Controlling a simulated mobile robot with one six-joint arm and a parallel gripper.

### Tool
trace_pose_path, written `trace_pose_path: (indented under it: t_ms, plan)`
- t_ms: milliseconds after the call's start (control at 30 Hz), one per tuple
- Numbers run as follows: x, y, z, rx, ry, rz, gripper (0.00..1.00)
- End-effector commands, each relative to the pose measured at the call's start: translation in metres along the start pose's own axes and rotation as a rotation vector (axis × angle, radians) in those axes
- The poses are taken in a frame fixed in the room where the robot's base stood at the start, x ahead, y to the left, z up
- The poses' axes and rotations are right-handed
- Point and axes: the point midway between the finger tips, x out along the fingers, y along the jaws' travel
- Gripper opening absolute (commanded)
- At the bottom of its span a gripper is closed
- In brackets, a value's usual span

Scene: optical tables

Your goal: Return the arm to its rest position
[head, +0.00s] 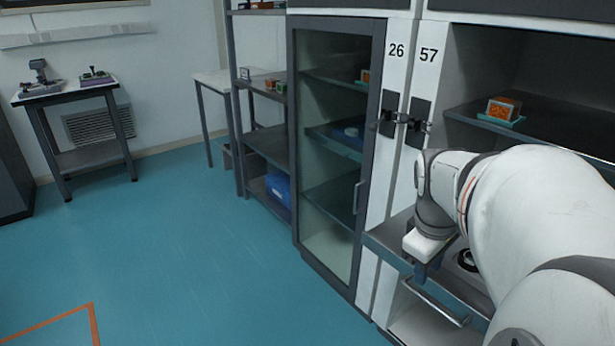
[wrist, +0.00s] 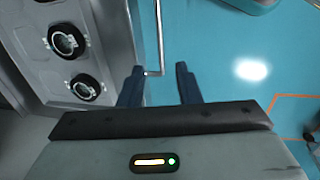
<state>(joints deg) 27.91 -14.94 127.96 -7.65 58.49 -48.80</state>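My arm (head: 540,215) reaches in from the right in the head view, in front of the open cabinet marked 57. My gripper hangs below its white wrist part and points down; its fingers are mostly hidden in the head view. In the wrist view my gripper (wrist: 159,82) shows two dark blue fingers set well apart, with nothing held between them. A thin metal handle (wrist: 152,73) passes behind the gap, and I cannot tell how far below the fingers it lies.
A grey surface with two black-ringed round fittings (wrist: 66,40) lies left of my fingers. A drawer handle (head: 437,300) sticks out below my wrist. A glass-doored cabinet (head: 330,150) stands to the left. An orange box (head: 502,108) sits on a shelf. Blue floor (head: 190,255) is open at left.

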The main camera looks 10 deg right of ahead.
Motion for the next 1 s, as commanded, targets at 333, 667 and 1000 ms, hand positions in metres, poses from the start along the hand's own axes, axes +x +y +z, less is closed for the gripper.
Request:
trace_pose_path:
  t_ms: [333,667,1000]
  plan:
    - [-0.072,-0.045,-0.028,0.131,0.073,-0.020,0.31]
    - [-0.150,-0.120,-0.045,0.371,0.162,-0.107,0.31]
    - [-0.157,-0.139,-0.045,0.442,0.175,-0.137,0.31]
